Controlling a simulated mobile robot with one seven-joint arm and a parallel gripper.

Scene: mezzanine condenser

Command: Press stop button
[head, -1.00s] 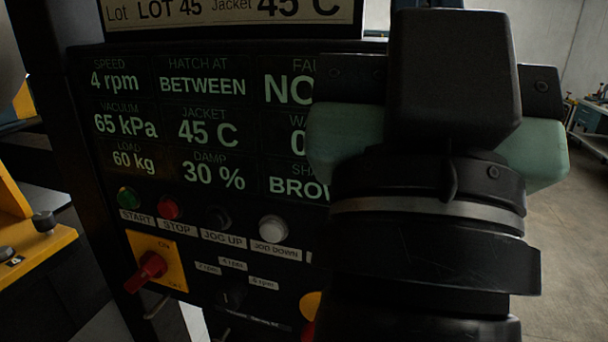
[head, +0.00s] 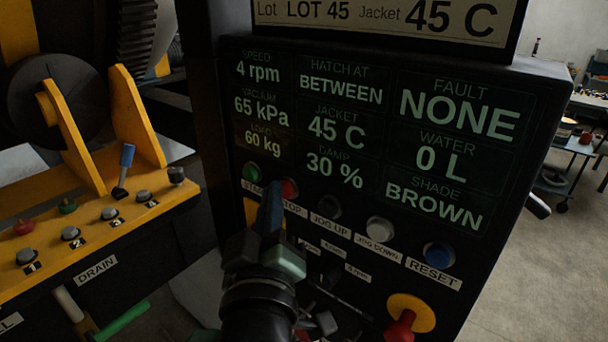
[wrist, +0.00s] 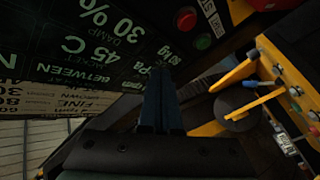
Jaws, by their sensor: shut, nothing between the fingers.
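The stop button (head: 289,188) is a small red round button on the black control panel, above its partly covered STOP label and right of the green start button (head: 250,171). My gripper (head: 270,193) is shut and empty, with its dark blue fingers pointing up at the panel just left of and below the stop button. In the wrist view the closed fingers (wrist: 161,80) extend toward the panel. There the red stop button (wrist: 186,18) and the green button (wrist: 203,41) lie beyond the tips and to the right. The exact gap between tips and panel cannot be told.
A white jog-down button (head: 380,229), a blue reset button (head: 439,254) and a red knob on a yellow disc (head: 403,325) sit to the right. A yellow console (head: 150,205) with buttons and a blue-handled lever stands left. My gripper hides much of the yellow switch plate (head: 250,211).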

